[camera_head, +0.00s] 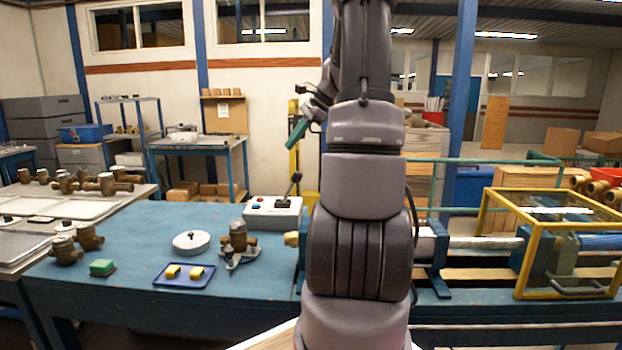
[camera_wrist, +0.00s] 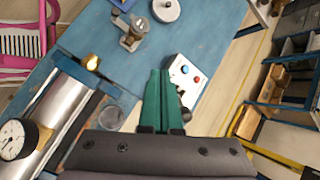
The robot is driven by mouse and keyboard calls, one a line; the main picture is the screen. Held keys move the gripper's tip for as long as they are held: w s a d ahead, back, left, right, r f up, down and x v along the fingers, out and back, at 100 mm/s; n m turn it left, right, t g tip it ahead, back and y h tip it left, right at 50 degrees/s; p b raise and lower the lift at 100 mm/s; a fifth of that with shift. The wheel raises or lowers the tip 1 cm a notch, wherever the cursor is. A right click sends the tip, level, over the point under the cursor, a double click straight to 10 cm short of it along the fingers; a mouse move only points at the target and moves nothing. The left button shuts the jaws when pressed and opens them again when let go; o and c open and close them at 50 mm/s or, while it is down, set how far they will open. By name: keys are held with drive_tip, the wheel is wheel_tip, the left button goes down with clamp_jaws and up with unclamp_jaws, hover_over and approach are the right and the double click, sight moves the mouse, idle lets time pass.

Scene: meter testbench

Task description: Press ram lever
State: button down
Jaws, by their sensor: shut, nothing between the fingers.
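The ram lever (camera_head: 291,184) is a dark stick with a black knob, standing up from a pale control box (camera_head: 272,212) at the back of the blue bench. The box carries a red and a blue button, which also show in the wrist view (camera_wrist: 186,73). My gripper (camera_head: 292,146) has green fingers and hangs above the lever, apart from it in the head view. In the wrist view the fingers (camera_wrist: 160,71) are shut together and empty, beside the box. A dark part of the lever (camera_wrist: 183,89) shows just right of them, partly hidden.
The blue bench (camera_head: 140,235) holds a brass meter (camera_head: 238,240), a round white lid (camera_head: 191,242) and a blue tray (camera_head: 160,283) with yellow blocks. A yellow-framed guard (camera_head: 515,245) surrounds the pipe rig at right. A pressure gauge (camera_wrist: 15,139) shows in the wrist view.

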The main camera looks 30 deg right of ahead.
drive_tip(key=d+f+m+t+y, duration=0.1)
drive_tip(key=d+f+m, duration=0.3)
drive_tip(key=d, duration=0.7)
drive_tip(key=d+f+m+t+y, duration=0.2)
drive_tip(key=d+f+m, duration=0.3)
drive_tip(key=d+f, duration=0.3)
drive_tip(key=d+t, duration=0.1)
drive_tip(key=d, duration=0.1)
drive_tip(key=shift+w+d, duration=0.35)
drive_tip(key=shift+w, duration=0.05)
drive_tip(key=shift+f, duration=0.1)
drive_tip(key=w+a+r+x, duration=0.1)
drive_tip(key=r+x, duration=0.1)
drive_tip(key=x, duration=1)
drive_tip(key=shift+w+a, duration=0.2)
drive_tip(key=shift+w, duration=0.2)
drive_tip(key=shift+a+r, duration=0.1)
drive_tip(key=shift+r, duration=0.15)
